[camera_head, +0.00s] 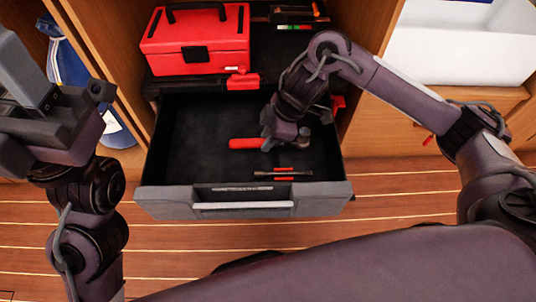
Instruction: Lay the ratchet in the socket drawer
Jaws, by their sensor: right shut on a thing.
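The socket drawer (185,150) is pulled out of the cabinet, dark inside with a grey front. My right gripper (275,138) is inside the drawer's outline, shut on a tool with a red handle, which looks like the ratchet (246,143). The handle sticks out to the left of the fingers, and a rounded metal head shows to the right. The gripper hides its middle. I cannot tell whether the ratchet touches the drawer floor. My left gripper (40,105) is at the left edge, away from the drawer; its fingers are not clear.
A dark bar tool with red pieces (283,174) lies in the drawer near its front. A red toolbox (196,42) stands above behind the drawer. A white bin (462,45) is at the upper right, a blue bag (66,62) at the left. The drawer's left half is clear.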

